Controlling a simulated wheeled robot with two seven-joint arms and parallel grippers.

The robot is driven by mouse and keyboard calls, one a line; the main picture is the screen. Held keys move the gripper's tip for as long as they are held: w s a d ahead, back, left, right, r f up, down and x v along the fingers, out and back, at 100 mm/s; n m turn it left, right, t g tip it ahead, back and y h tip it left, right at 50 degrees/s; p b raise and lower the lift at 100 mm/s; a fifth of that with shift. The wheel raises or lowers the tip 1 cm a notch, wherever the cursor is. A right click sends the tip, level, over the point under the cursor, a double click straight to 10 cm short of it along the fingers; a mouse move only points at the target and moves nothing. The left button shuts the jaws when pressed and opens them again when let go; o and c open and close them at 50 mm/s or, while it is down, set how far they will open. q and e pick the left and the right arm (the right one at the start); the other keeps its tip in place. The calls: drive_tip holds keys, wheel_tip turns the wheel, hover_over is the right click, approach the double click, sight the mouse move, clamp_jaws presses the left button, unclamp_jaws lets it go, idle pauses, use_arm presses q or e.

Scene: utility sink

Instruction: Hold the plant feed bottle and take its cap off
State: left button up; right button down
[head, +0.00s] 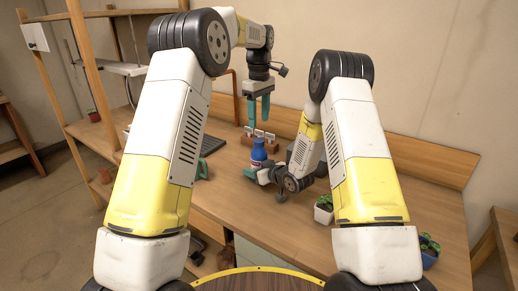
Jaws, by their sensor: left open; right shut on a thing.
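The plant feed bottle (258,154) is blue with a pale band and stands upright near the middle of the wooden bench. Its top is small in the head view, and I cannot make out the cap clearly. My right gripper (255,172) is shut on the lower part of the bottle, coming in from the right. My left gripper (258,116) is open, with its teal fingers pointing down above the bottle. It looks empty and apart from the bottle top. How far apart they are in depth is hard to tell.
A brown block with white tags (262,146) is behind the bottle. A dark tray (212,144) and a green object (202,170) lie to the left. A potted plant (324,213) and another in a blue pot (430,258) stand at the right. The bench front is mostly clear.

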sight(259, 140)
use_arm(q)
drive_tip(key=m, duration=1.3)
drive_tip(key=shift+m, duration=0.3)
drive_tip(key=m, duration=0.6)
drive_tip(key=shift+m, duration=0.3)
drive_tip(key=m, duration=1.2)
drive_tip(key=shift+m, duration=0.4)
drive_tip(key=m, duration=1.1)
drive_tip(key=shift+f, duration=0.55)
wheel_tip(259, 140, down, 7)
drive_tip(key=shift+r, duration=0.1)
